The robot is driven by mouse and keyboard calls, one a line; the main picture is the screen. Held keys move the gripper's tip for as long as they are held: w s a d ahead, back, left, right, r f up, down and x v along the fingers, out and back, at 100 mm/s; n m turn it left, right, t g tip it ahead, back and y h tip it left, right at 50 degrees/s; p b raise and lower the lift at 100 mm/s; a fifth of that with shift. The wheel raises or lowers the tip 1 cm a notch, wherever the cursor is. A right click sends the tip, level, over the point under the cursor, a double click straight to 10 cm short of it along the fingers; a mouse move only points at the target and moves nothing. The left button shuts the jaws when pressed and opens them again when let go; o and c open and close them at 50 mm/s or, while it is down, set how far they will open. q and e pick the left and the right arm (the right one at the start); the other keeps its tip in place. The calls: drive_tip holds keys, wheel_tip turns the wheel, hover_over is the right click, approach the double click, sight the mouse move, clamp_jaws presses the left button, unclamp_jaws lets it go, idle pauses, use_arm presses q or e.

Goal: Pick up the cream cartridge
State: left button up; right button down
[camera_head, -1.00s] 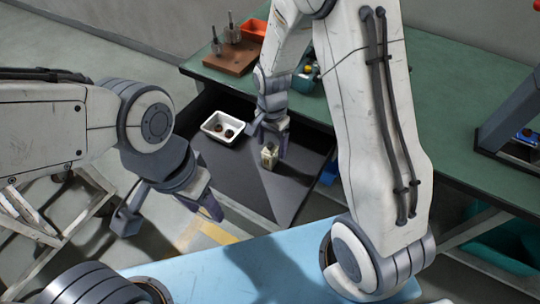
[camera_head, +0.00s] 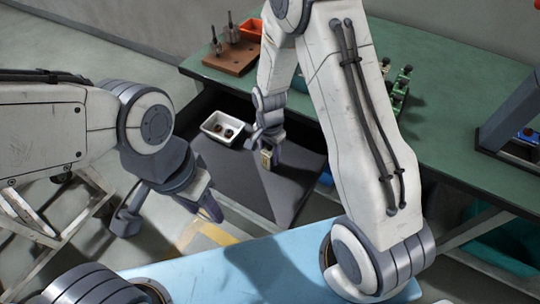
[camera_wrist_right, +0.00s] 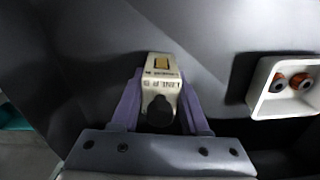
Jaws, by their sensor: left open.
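The cream cartridge (camera_head: 266,160) is at the dark grey surface below the green bench; whether it touches that surface I cannot tell. In the right wrist view the cartridge (camera_wrist_right: 161,75) has dark lettering, a tan patch and a dark round knob. My right gripper (camera_head: 270,152) is over it, pointing down. Its purple fingers (camera_wrist_right: 161,98) lie against both sides of the cartridge, shut on it. My left gripper (camera_head: 170,212) is open and empty, well to the left and nearer the blue surface.
A white tray (camera_head: 208,127) with small brown round parts stands just left of the cartridge and also shows in the right wrist view (camera_wrist_right: 258,95). A brown block with metal pegs (camera_head: 231,62), an orange bin (camera_head: 250,31) and green fixtures (camera_head: 400,88) are on the green bench (camera_head: 450,100).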

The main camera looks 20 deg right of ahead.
idle(0.3)
drive_tip(key=shift+r, duration=0.6)
drive_tip(key=r, duration=0.2)
drive_tip(key=s+r, duration=0.1)
drive_tip(key=shift+s+d+r, duration=0.1)
drive_tip(key=shift+d+r, duration=0.1)
drive_tip(key=shift+r, duration=0.2)
drive_tip(key=s+d+r+p, duration=0.1)
drive_tip(key=s+d+r, duration=0.2)
drive_tip(key=s+r, duration=0.3)
drive_tip(key=s, duration=0.4)
drive_tip(key=shift+w, duration=0.1)
